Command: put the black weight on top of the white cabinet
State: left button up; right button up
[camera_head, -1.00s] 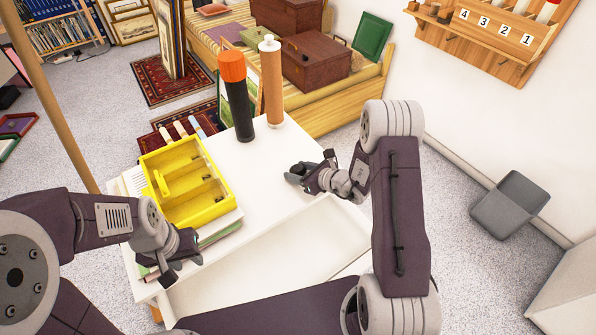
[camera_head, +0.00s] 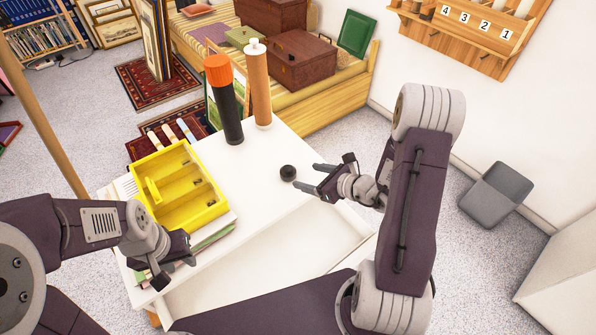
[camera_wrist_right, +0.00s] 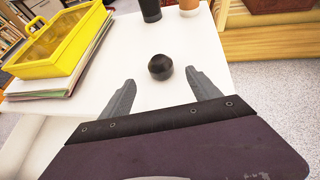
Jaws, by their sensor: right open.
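The black weight (camera_head: 288,172) is a small dark rounded piece resting on the white top of the white cabinet (camera_head: 262,205), near its right edge. It also shows in the right wrist view (camera_wrist_right: 160,67), ahead of and between the fingertips, touching neither. My right gripper (camera_head: 306,176) is open and empty, just right of the weight. My left gripper (camera_head: 178,272) is open and empty at the cabinet's front left, by the stack of papers. The cabinet's drawer (camera_head: 270,262) is pulled out, and its visible inside is bare.
A yellow tray (camera_head: 183,224) sits on papers on the cabinet's left side. A black cylinder with an orange cap (camera_head: 228,110) and a brown cylinder with a white tip (camera_head: 260,90) stand at the back. Bare top lies around the weight. A grey bin (camera_head: 495,194) is on the floor.

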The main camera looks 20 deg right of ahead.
jog(key=shift+s+d+r, duration=0.3)
jog(key=shift+s+r, duration=0.05)
jog(key=shift+s, duration=0.15)
jog(key=s+a+r+n+g+y, duration=0.1)
jog(key=s+a+n+g+y, duration=0.2)
jog(key=s+a+n+g, duration=0.6)
jog(key=s+n+g+h, duration=0.2)
jog(key=s+n+h, duration=0.2)
jog(key=s+n, duration=0.6)
jog(key=w+d+r+n+t+h, duration=0.1)
jog(key=w+d+n+h, duration=0.2)
jog(key=n, duration=0.7)
jog(key=d+h, duration=0.2)
jog(key=d, duration=0.1)
jog(key=shift+w+n+t, duration=0.3)
jog(key=shift+w+t, duration=0.05)
jog(key=shift+t, duration=0.05)
jog(key=shift+d+r, duration=0.1)
